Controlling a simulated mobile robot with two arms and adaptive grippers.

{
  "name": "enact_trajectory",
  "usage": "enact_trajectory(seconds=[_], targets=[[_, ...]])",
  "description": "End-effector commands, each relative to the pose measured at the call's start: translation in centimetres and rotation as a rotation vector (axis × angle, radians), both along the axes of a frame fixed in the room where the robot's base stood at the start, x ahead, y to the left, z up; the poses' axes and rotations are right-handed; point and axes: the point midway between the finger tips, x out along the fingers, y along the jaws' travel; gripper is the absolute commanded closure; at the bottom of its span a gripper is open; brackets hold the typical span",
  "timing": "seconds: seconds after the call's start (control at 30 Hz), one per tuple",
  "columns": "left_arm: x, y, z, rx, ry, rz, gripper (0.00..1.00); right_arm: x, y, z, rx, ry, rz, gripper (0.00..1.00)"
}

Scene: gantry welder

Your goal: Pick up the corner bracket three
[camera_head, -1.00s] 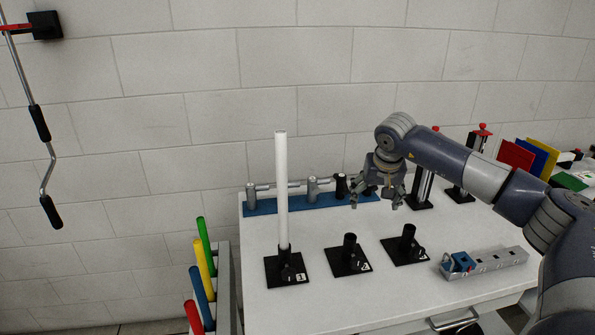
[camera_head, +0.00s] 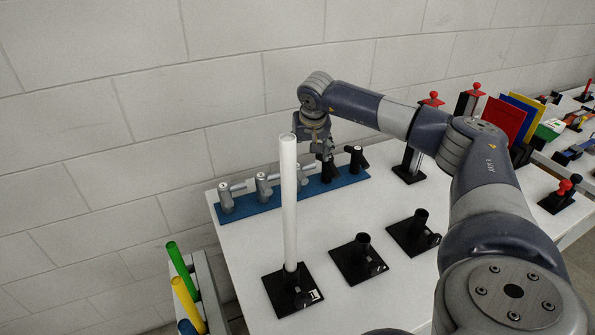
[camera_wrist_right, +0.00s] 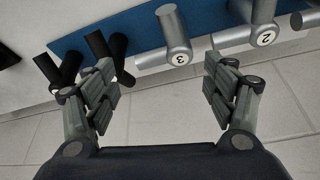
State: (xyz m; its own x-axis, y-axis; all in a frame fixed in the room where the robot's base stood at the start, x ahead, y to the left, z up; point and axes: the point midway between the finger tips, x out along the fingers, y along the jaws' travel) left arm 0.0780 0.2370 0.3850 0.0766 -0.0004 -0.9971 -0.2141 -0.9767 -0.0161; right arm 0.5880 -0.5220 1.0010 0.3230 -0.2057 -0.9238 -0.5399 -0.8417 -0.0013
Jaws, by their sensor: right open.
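Corner bracket three (camera_wrist_right: 178,58) is a grey metal piece of joined cylinders marked "3", on a blue strip (camera_wrist_right: 138,36) in the right wrist view. In the head view the bracket (camera_head: 303,174) is partly hidden by the white tube. My right gripper (camera_head: 317,148) is over the strip, near that bracket. In the wrist view its fingers (camera_wrist_right: 165,88) are open and apart, with the bracket beyond the gap between them; nothing is held. My left gripper is not in view.
Grey bracket two (camera_wrist_right: 262,38) and black brackets (camera_wrist_right: 106,48) flank it on the strip. A tall white tube (camera_head: 289,210) stands in a black holder close in front. Two short black holders (camera_head: 358,258) (camera_head: 415,232) stand on the white table (camera_head: 345,305). The wall is close behind.

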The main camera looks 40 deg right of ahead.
Motion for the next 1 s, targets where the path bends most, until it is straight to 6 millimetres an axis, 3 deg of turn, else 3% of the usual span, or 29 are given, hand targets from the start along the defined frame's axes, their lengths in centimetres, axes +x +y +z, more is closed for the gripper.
enact_trajectory(seconds=[0.27,0.5,0.8,0.87,1.0], targets=[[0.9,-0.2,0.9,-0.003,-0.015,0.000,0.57,0.7,-0.3,-2.2,-0.001,0.003,0.001,0.23],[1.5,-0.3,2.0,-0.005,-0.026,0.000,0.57,1.8,-0.8,-5.5,-0.001,0.003,0.001,0.23],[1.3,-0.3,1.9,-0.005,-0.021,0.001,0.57,2.0,-0.9,-6.2,-0.001,0.001,0.001,0.23],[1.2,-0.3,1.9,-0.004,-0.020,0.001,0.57,2.0,-0.9,-6.2,-0.001,0.001,0.001,0.32],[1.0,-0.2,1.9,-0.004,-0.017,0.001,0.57,2.0,-0.9,-6.2,-0.001,0.001,0.001,0.64]])
